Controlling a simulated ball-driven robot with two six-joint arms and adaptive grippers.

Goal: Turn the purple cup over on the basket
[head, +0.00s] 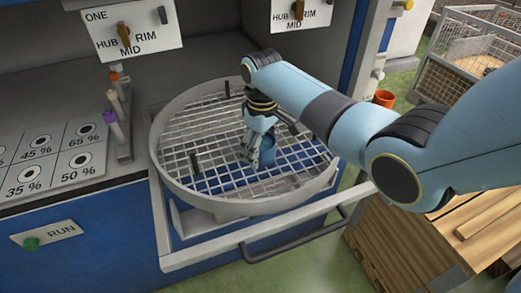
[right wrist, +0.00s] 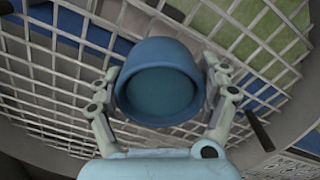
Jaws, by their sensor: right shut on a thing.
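No purple cup shows; the cup in view is blue. This blue cup (right wrist: 160,92) is between the fingers of my right gripper (right wrist: 162,90), which is shut on its sides. A round, rimmed face of the cup is toward the right wrist camera; I cannot tell whether it is the mouth or a recessed base. In the head view the right gripper (head: 258,153) points down at the middle of the round wire basket (head: 215,115), and its fingers partly hide the cup (head: 268,150). I cannot tell whether the cup touches the mesh. My left gripper is not in view.
Dark pegs (head: 195,163) stand up from the mesh. A rack (head: 118,125) with purple- and orange-topped tubes is left of the basket. A dark handle (head: 295,237) is in front. An orange pot (head: 383,97) and wooden crate (head: 400,240) are at the right.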

